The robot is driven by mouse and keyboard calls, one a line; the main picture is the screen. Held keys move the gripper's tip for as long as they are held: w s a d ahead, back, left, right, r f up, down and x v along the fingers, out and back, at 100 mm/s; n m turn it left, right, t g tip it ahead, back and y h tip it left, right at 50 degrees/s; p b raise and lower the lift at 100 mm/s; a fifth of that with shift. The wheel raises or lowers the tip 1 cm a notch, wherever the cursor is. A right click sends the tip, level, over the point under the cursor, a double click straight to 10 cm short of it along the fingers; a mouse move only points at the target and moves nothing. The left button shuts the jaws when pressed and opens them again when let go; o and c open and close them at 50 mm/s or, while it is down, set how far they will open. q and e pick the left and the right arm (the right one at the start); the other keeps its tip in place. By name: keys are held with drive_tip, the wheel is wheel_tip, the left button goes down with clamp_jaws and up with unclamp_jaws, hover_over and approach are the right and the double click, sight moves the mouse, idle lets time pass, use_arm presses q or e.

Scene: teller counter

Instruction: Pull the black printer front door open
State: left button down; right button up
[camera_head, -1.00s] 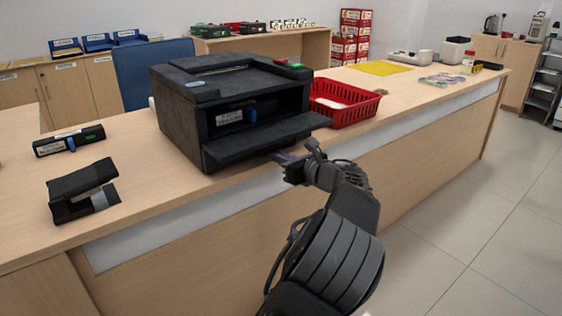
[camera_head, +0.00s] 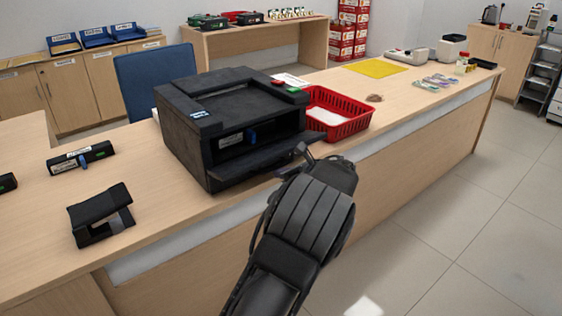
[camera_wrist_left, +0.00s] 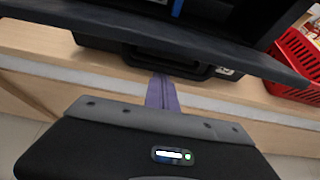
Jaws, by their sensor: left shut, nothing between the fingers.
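The black printer (camera_head: 228,110) stands on the counter with its front open. Its dark inside shows with a blue tab (camera_head: 252,136). The front door (camera_head: 240,169) is folded down and juts out over the counter's front edge. In the left wrist view the door (camera_wrist_left: 190,42) is a wide dark panel crossing the top. My left gripper (camera_head: 281,173) is at the door's front right side, partly hidden by my own wrist. Its purple fingers (camera_wrist_left: 162,92) are shut and empty, just below the door's edge in that picture. I cannot tell whether they touch it. My right gripper is out of view.
A red basket (camera_head: 345,128) stands right of the printer. A black stapler-like tool (camera_head: 98,215) and a black labelled box (camera_head: 80,157) lie to the left. A yellow mat (camera_head: 375,68) lies farther right. Open floor lies in front of the counter.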

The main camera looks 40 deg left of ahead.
use_arm(q)
drive_tip(key=shift+f, duration=0.1)
idle(0.4)
wheel_tip(320, 180, down, 5)
drive_tip(key=b, duration=0.2)
drive_tip(key=p+v, duration=0.1)
drive_tip(key=v, duration=1)
drive_tip(key=shift+r, duration=0.25)
drive_tip(key=shift+a, duration=0.1)
